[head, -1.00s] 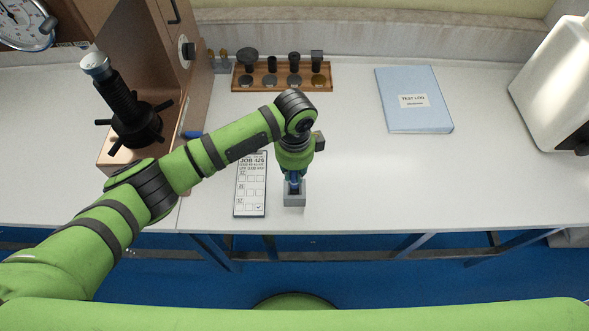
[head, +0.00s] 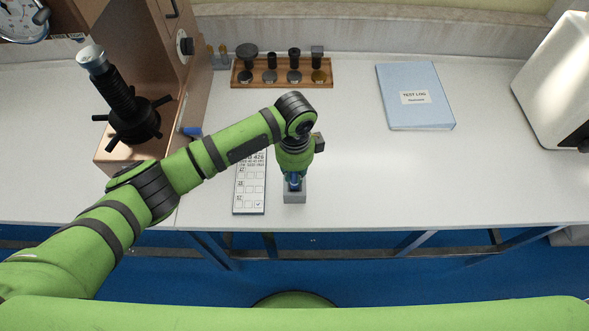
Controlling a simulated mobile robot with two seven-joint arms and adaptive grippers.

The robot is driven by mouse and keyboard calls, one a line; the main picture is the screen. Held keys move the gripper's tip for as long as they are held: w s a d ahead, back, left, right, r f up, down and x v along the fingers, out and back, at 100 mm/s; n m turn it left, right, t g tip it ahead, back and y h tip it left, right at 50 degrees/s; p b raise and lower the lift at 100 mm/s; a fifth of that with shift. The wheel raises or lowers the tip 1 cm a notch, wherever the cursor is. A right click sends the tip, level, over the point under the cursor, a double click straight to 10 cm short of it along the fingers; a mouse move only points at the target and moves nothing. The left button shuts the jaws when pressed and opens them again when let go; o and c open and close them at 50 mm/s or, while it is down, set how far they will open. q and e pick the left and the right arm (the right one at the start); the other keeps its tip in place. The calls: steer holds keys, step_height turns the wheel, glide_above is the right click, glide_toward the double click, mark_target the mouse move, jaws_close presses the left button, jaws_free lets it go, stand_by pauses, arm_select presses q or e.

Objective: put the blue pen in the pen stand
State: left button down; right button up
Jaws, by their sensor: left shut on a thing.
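The grey pen stand (head: 294,197) is a small block near the front edge of the white table. My left gripper (head: 293,182) points down right over it, seen mostly from above and behind my green wrist. It is shut on the blue pen, and a short blue part of the pen (head: 295,184) shows at the fingers, just above the stand. The wrist hides most of the pen and its lower tip. I cannot tell how deep the tip is in the stand. My right gripper is not in view.
A job card (head: 250,190) lies just left of the stand. A wooden rack (head: 262,84) with several dark parts stands behind. A blue test log (head: 415,112) lies back right, and the brown tester (head: 178,85) is left. The table right of the stand is clear.

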arm_select(q)
steer(key=shift+f+b, duration=0.8)
steer(key=shift+f, duration=0.65)
steer(key=c, duration=1.1)
jaws_free()
steer(key=shift+o, duration=0.2)
steer(key=shift+r, duration=0.1)
step_height(320, 180, up, 12)
